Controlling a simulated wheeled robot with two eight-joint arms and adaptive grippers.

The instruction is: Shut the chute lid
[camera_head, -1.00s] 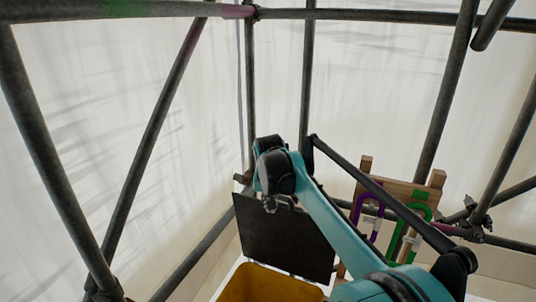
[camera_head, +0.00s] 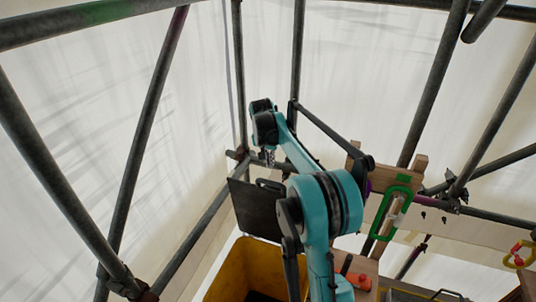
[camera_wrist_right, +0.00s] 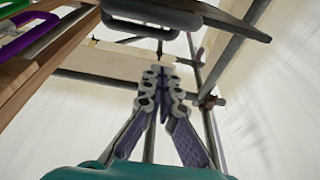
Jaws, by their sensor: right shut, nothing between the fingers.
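The chute lid is a flat dark panel (camera_head: 255,208) standing open, tilted up, at the back edge of the yellow chute (camera_head: 243,270). A dark loop handle (camera_head: 270,184) is on its upper right part. My right gripper (camera_head: 268,158) is just above the lid's top edge, apart from it, shut and empty. In the right wrist view its fingers (camera_wrist_right: 162,82) are together, and the lid's dark edge (camera_wrist_right: 225,17) and handle (camera_wrist_right: 140,25) show above them, not touched. My right arm hides part of the chute and of the lid's right side. My left gripper is out of view.
Scaffold tubes (camera_head: 150,140) cross around the work area, some close behind the lid. A wooden rack (camera_head: 412,190) with a green loop (camera_head: 392,213) stands to the right. Orange items (camera_head: 358,280) lie at the lower right. White sheeting hangs behind.

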